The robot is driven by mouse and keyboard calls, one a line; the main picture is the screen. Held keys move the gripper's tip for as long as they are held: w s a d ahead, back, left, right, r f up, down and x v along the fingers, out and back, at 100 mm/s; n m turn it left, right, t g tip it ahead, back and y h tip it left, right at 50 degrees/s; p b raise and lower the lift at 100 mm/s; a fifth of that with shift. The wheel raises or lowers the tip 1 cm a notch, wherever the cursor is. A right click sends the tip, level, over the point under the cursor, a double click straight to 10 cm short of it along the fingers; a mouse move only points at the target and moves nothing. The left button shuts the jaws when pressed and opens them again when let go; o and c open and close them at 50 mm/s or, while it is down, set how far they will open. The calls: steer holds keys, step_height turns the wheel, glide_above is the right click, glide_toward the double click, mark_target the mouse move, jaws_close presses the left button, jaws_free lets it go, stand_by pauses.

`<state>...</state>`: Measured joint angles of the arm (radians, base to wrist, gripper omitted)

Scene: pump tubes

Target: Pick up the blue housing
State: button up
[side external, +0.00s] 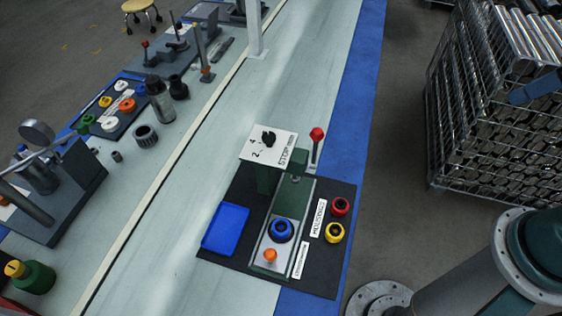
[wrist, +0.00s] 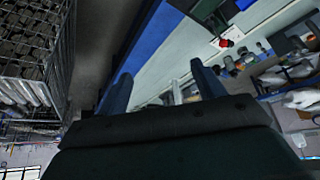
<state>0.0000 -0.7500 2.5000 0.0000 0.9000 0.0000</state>
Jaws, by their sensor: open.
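The blue housing (side external: 281,230) is a round ring-like part with a dark centre. In the side view it sits on the light plate of the green press fixture (side external: 264,178), behind a small orange part (side external: 270,255). My gripper (wrist: 161,85) shows in the wrist view with its two blue fingers wide apart and nothing between them. It is away from the housing, which I cannot make out in the wrist view.
A blue tray (side external: 226,228) lies left of the housing. A red ring (side external: 340,206) and a yellow ring (side external: 334,232) sit to its right. A red-knobbed lever (side external: 317,135) and a sign plate (side external: 268,146) rise behind it. A wire cage of metal tubes (side external: 495,100) stands right.

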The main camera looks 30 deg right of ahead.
steer(key=w+a+f+m+y, duration=0.1)
steer(key=w+a+f+m, duration=0.1)
steer(key=w+a, duration=0.3)
steer(key=w+a+f+m+y, duration=0.1)
steer(key=w+a+m, duration=0.15)
steer(key=w, duration=0.45)
steer(key=m+g+y, duration=0.3)
steer(key=m+g, duration=0.1)
steer(key=m, duration=0.6)
glide_above(282, 226)
steer(key=w+d, duration=0.2)
step_height(282, 226, down, 25)
steer(key=shift+s+d+f+m+g, duration=0.15)
steer(key=shift+s+f+m, duration=0.45)
steer(key=shift+f, duration=1.4)
steer(key=shift+s+a+f+m+g, duration=0.1)
steer(key=shift+s+f+m+g, duration=0.15)
steer(key=shift+f+m, duration=1.25)
steer(key=shift+s+d+f+m+g, duration=0.1)
steer(key=shift+s+f+m+g, duration=0.2)
steer(key=shift+f, duration=2.2)
steer(key=shift+f, duration=0.1)
steer(key=shift+h, duration=0.3)
steer(key=shift+x, duration=2.5)
